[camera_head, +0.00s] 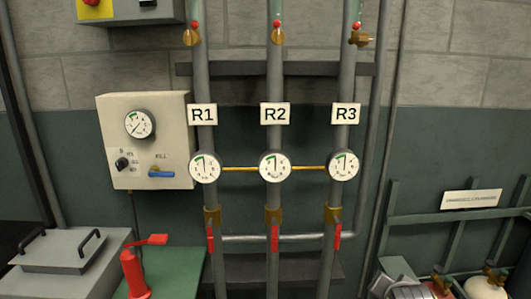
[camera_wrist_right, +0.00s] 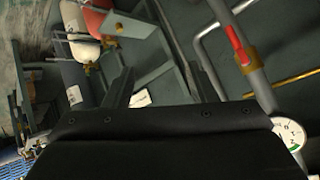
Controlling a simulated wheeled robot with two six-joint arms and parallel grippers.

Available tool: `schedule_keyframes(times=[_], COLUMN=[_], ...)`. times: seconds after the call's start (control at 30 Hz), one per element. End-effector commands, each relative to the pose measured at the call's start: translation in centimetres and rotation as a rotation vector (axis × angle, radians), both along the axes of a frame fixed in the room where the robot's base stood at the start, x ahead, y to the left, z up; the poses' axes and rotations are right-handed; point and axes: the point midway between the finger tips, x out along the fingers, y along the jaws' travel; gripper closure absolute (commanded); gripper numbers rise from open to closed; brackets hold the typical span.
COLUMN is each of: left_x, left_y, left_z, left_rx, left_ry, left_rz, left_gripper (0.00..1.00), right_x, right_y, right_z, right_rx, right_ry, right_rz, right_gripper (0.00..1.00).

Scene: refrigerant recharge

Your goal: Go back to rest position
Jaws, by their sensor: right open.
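My right gripper (camera_wrist_right: 163,82) shows in the right wrist view with its two dark fingers spread apart and nothing between them. It does not clearly show in the head view. My left gripper is in neither view. In the head view, three vertical pipes carry the signs R1 (camera_head: 202,114), R2 (camera_head: 275,114) and R3 (camera_head: 346,114). Each has a round gauge below its sign and a red lever lower down. The levers of R1 (camera_head: 210,238), R2 (camera_head: 275,238) and R3 (camera_head: 337,237) point along their pipes.
A control box (camera_head: 150,110) with a gauge and a blue handle hangs left of the pipes. A red device (camera_head: 135,274) stands on a green surface at lower left. A rack (camera_head: 430,218) with cylinders stands at right. The wrist view shows cylinders (camera_wrist_right: 80,45) beyond the fingers.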

Motion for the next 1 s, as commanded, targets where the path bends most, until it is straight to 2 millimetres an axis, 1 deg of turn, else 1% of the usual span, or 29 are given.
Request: schedule_keyframes(times=[0.03, 0.07, 0.1, 0.17, 0.2, 0.27, 0.3, 0.43, 0.5, 0.6, 0.7, 0.87, 0.9, 1.0], left_x=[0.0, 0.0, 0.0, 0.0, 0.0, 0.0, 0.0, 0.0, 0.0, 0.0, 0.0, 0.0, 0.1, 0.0], left_y=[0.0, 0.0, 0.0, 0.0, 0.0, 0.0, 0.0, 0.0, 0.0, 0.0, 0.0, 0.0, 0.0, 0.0], left_z=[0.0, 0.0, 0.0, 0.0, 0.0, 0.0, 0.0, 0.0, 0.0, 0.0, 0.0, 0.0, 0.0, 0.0], left_rx=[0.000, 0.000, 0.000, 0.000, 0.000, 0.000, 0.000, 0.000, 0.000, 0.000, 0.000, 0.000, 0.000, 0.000], left_ry=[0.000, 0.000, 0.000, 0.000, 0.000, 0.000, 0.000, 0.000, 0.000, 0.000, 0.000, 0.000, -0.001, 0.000], left_rz=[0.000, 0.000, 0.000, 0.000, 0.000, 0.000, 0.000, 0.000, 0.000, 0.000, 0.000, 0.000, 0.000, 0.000], left_gripper=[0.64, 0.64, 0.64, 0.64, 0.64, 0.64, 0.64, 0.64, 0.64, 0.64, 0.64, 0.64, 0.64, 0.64], right_x=[-2.1, -3.2, -4.8, -7.2, -8.9, -11.4, -13.2, -18.8, -21.5, -24.9, -27.8, -32.0, -31.5, -30.6], right_y=[-0.5, -0.7, -1.0, -1.3, -1.5, -1.8, -1.9, -2.2, -2.3, -2.3, -2.3, -2.1, -2.2, -2.5], right_z=[-2.4, -3.5, -4.9, -6.9, -8.1, -9.8, -10.8, -13.4, -14.4, -15.2, -15.8, -16.2, -17.2, -19.7], right_rx=[-0.025, -0.041, -0.062, -0.090, -0.109, -0.134, -0.149, -0.194, -0.211, -0.231, -0.246, -0.262, -0.261, -0.253], right_ry=[0.054, 0.081, 0.120, 0.175, 0.212, 0.266, 0.302, 0.410, 0.457, 0.516, 0.565, 0.635, 0.636, 0.643], right_rz=[0.030, 0.050, 0.079, 0.122, 0.152, 0.199, 0.229, 0.333, 0.384, 0.449, 0.506, 0.590, 0.594, 0.593], right_gripper=[0.48, 0.48, 0.48, 0.48, 0.48, 0.48, 0.48, 0.48, 0.48, 0.48, 0.48, 0.48, 0.48, 0.48])
